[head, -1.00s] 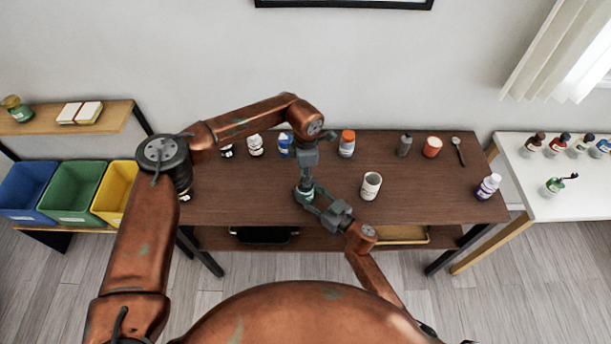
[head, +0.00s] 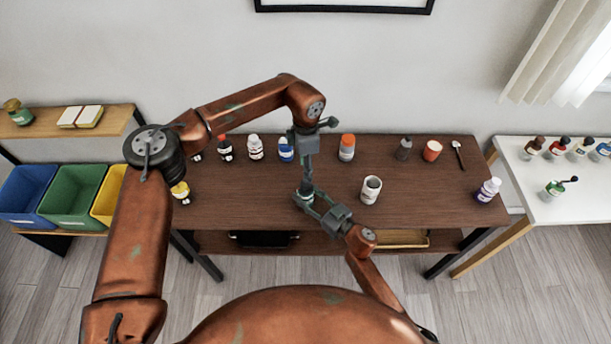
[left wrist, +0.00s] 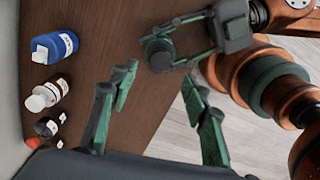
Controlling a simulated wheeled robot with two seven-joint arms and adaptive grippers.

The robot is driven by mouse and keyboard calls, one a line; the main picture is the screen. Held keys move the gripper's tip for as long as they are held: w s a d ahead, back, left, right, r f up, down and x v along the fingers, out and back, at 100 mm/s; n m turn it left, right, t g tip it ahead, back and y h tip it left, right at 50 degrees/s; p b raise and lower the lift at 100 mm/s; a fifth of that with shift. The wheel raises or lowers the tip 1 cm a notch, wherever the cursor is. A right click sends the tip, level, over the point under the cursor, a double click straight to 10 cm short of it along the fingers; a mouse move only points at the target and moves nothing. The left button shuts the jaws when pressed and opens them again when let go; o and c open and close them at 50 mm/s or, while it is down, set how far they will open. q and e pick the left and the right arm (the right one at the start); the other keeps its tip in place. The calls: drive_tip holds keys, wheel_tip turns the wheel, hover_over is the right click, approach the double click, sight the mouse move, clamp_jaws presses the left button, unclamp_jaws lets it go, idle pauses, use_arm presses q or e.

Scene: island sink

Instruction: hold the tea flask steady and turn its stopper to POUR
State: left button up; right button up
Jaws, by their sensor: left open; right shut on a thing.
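The tea flask (left wrist: 160,57) shows in the left wrist view as a dark, round-topped thing between the right gripper's fingers. In the head view it stands near the table's front edge, mostly hidden by the grippers. My right gripper (head: 309,202) is shut on it from the right front; it also shows in the left wrist view (left wrist: 178,42). My left gripper (head: 306,188) points down above the flask. Its fingers are spread and empty in the left wrist view (left wrist: 160,80), with the flask's top just beyond the gap. I cannot read the stopper's setting.
A white mug (head: 370,190) stands right of the grippers on the brown table (head: 240,205). Several bottles line the back, including a blue one (head: 286,150) and an orange-capped one (head: 347,148).

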use_arm(q)
drive_tip(key=shift+r, duration=2.4)
use_arm(e)
drive_tip(key=o, duration=1.3)
